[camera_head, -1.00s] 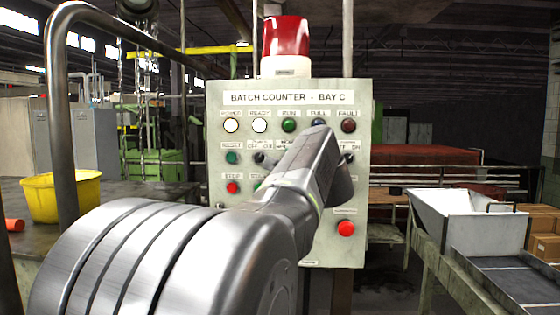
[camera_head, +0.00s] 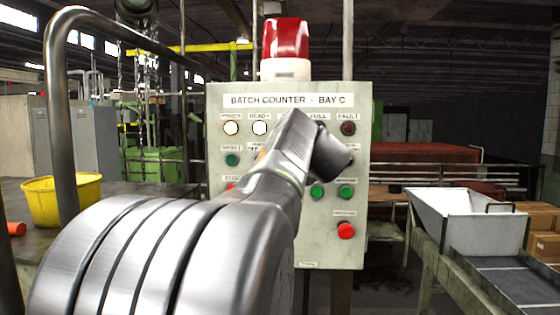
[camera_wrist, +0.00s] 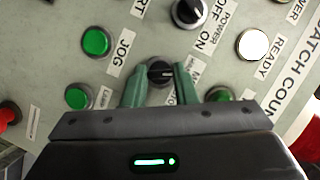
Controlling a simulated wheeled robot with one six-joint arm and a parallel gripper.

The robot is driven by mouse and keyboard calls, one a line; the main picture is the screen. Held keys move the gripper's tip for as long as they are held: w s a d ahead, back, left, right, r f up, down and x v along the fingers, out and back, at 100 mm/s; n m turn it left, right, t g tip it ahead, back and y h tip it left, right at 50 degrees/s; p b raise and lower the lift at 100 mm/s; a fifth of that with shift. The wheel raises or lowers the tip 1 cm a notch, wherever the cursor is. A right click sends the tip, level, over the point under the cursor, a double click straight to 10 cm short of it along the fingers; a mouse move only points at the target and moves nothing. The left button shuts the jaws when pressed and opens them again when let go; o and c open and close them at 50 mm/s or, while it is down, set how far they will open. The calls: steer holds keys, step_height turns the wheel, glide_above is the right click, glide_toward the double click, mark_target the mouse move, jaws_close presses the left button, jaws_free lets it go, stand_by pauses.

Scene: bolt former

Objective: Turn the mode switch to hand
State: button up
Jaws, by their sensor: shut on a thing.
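The grey control panel (camera_head: 230,245) headed "BATCH COUNTER - BAY C" stands upright ahead in the head view. My gripper (camera_head: 332,155) is in front of its middle rows and hides several controls there. In the wrist view my gripper's two green fingers (camera_wrist: 160,76) stand on either side of a black rotary knob (camera_wrist: 160,72) and are shut on it. The knob's label is mostly covered by a finger, so I cannot read its positions. A second black knob (camera_wrist: 188,12), labelled power off/on, is apart from the fingers.
Green buttons (camera_wrist: 96,42) and a white ready lamp (camera_wrist: 252,44) lie near my fingers. A red button (camera_head: 346,230) is low on the panel. A red beacon (camera_head: 286,40) tops it. A yellow bucket (camera_head: 62,200) is left; a white hopper (camera_head: 465,215) is right.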

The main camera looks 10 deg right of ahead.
stand_by(0.5)
steer(key=o, duration=1)
steer(key=a+b+v, duration=0.1)
steer(key=b+v, duration=0.2)
steer(key=v, duration=1)
steer(key=shift+s+d+b, duration=0.4)
steer(key=shift+w+r, duration=0.1)
steer(key=shift+r, duration=0.05)
steer(key=d+p+x, duration=0.1)
steer(key=p+x, duration=0.2)
steer(key=x, duration=1)
steer(key=shift+w+a+p, duration=0.35)
steer(key=shift+a, duration=0.05)
steer(key=shift+s, duration=0.1)
